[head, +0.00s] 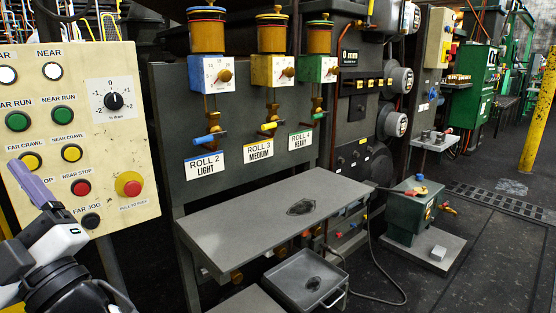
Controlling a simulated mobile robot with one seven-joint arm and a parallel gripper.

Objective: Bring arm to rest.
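My gripper (30,182) shows at the lower left, in front of the cream control panel (110,150). Its purple finger part points up and left, over the area beside the yellow FAR CRAWL button (31,161). The white and black wrist is below it, at the picture's lower left corner. The fingers are seen from the side, so I cannot tell whether they are apart or closed, or whether they touch the panel. I see no object in them.
A grey shelf (240,235) with a dark stain juts out below three oilers labelled ROLL 2, ROLL 3 and ROLL 4. A metal tray (290,265) sits below it. A green box (412,215) stands on a plate. Floor (500,240) is open at right.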

